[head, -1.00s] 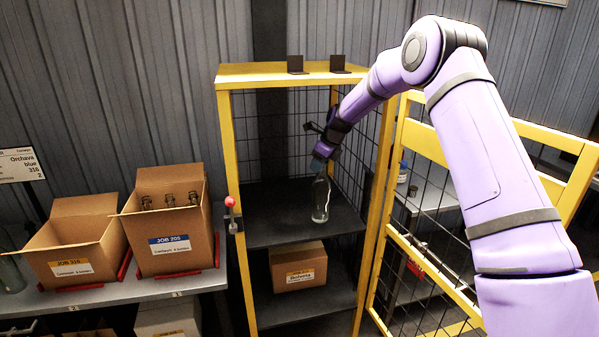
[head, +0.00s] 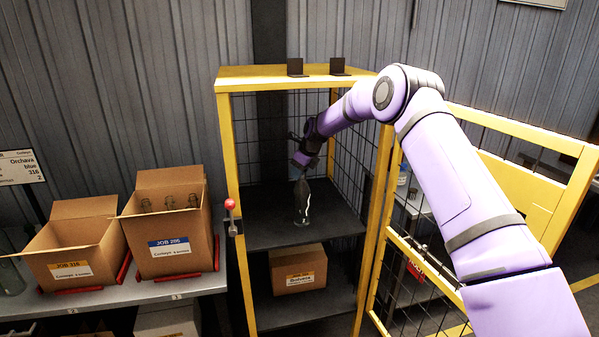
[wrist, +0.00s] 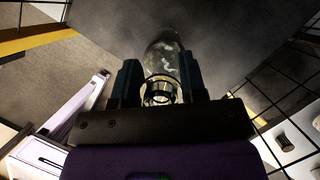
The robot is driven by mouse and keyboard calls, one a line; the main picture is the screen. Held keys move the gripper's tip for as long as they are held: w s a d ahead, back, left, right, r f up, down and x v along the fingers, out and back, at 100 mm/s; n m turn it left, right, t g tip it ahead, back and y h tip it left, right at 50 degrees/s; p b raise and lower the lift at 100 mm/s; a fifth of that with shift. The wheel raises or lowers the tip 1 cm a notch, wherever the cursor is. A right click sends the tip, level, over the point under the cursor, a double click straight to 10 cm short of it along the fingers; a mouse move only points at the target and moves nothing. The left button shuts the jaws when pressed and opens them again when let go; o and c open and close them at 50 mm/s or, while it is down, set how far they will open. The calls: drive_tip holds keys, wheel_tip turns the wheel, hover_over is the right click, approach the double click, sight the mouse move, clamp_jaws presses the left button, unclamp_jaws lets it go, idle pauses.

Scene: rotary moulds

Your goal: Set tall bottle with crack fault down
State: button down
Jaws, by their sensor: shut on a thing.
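The tall clear glass bottle (head: 302,203) is upright inside the yellow-framed cage, low over the dark upper shelf (head: 268,229). Its base appears to be at the shelf surface; I cannot tell for certain whether it touches. My gripper (head: 303,165) is shut on the bottle near its neck, from above. In the wrist view the bottle (wrist: 162,58) sits between the two dark fingers (wrist: 160,88), with its mouth towards the camera. I cannot make out a crack.
The cage (head: 229,160) is open at the front, its mesh door (head: 430,262) swung to the right. A carton (head: 298,268) stands on the lower shelf.

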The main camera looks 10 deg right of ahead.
drive_tip(key=shift+f, duration=0.1)
drive_tip(key=c, duration=0.7)
unclamp_jaws()
